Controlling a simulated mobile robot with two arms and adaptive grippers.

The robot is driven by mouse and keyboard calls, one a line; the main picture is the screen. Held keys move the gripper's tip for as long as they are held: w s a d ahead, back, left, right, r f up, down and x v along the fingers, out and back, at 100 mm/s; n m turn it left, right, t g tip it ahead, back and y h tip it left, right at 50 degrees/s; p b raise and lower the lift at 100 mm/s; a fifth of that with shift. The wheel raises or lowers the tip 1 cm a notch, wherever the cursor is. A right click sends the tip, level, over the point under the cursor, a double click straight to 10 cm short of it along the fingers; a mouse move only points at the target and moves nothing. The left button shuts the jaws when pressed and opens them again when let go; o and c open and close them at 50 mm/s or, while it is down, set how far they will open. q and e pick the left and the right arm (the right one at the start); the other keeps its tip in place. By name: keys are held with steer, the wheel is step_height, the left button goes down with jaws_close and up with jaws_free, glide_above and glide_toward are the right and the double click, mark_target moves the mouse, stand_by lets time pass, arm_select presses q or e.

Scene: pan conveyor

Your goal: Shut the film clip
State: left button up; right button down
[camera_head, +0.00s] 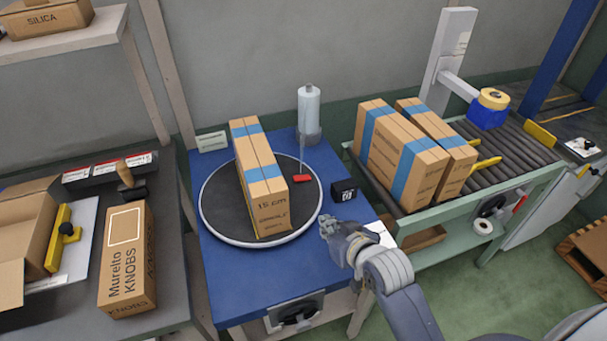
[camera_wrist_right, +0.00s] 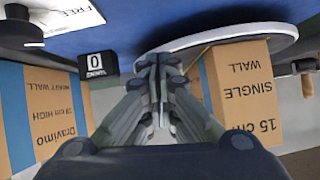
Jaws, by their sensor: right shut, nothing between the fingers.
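A small red piece (camera_head: 301,178), which looks like the film clip, is on the round turntable (camera_head: 212,222), right of the boxes. Whether it is open or shut cannot be told. A white film roll (camera_head: 309,108) stands upright behind it. A taped carton stack (camera_head: 262,190) stands on the turntable and also shows in the wrist view (camera_wrist_right: 240,95). My right gripper (camera_head: 327,226) is shut and empty, in front of the turntable's right edge, apart from the red piece. Its closed fingers (camera_wrist_right: 158,62) fill the middle of the wrist view. My left gripper is out of view.
A black counter box (camera_head: 345,190) showing 0 (camera_wrist_right: 97,65) sits right of the turntable. Taped cartons (camera_head: 398,160) stand on the roller conveyor (camera_head: 517,150) at right. The blue table's front (camera_head: 240,285) is clear.

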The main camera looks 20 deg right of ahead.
steer(key=w+d+r+m+t, duration=0.1)
steer(key=w+r+t, duration=0.3)
steer(key=w+r, duration=0.4)
glide_above(302, 179)
steer(key=v, duration=0.2)
steer(key=f, duration=0.3)
steer(key=shift+s+d+f+p, duration=0.2)
steer(key=shift+f+p, duration=0.1)
steer(key=f, duration=0.3)
steer(key=shift+w+a+f, duration=0.15)
steer(key=shift+a, duration=0.2)
steer(key=shift+a+f, duration=0.1)
steer(key=shift+f, duration=0.35)
